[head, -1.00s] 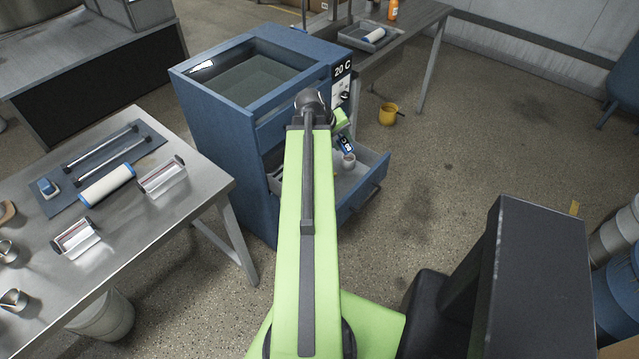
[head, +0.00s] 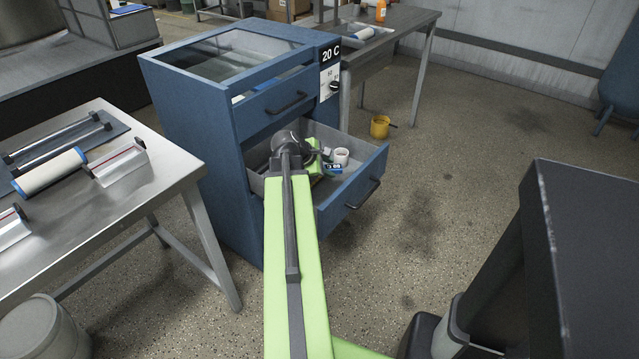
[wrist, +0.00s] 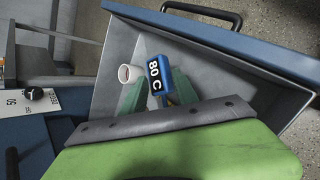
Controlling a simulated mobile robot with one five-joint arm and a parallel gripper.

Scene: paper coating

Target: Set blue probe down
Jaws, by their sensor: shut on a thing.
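The blue probe (wrist: 158,82), marked "80 C", sits between the green fingers of my gripper (wrist: 158,92) in the wrist view. My gripper is shut on it. In the head view the probe (head: 333,169) shows as a small blue piece beside my gripper (head: 322,160), inside the open lower drawer (head: 367,170). A small white cup (head: 341,156) is close by in the drawer; in the wrist view the cup (wrist: 130,73) stands just left of the probe. I cannot tell whether the probe touches the drawer floor. Its lower part is hidden by my wrist.
The blue cabinet (head: 200,125) has a "20 C" panel (head: 330,54) and a shut upper drawer. A steel table (head: 130,205) with rollers stands at left. A yellow cup (head: 379,126) is on the floor. In the wrist view, bare drawer floor (wrist: 225,75) lies right of the probe.

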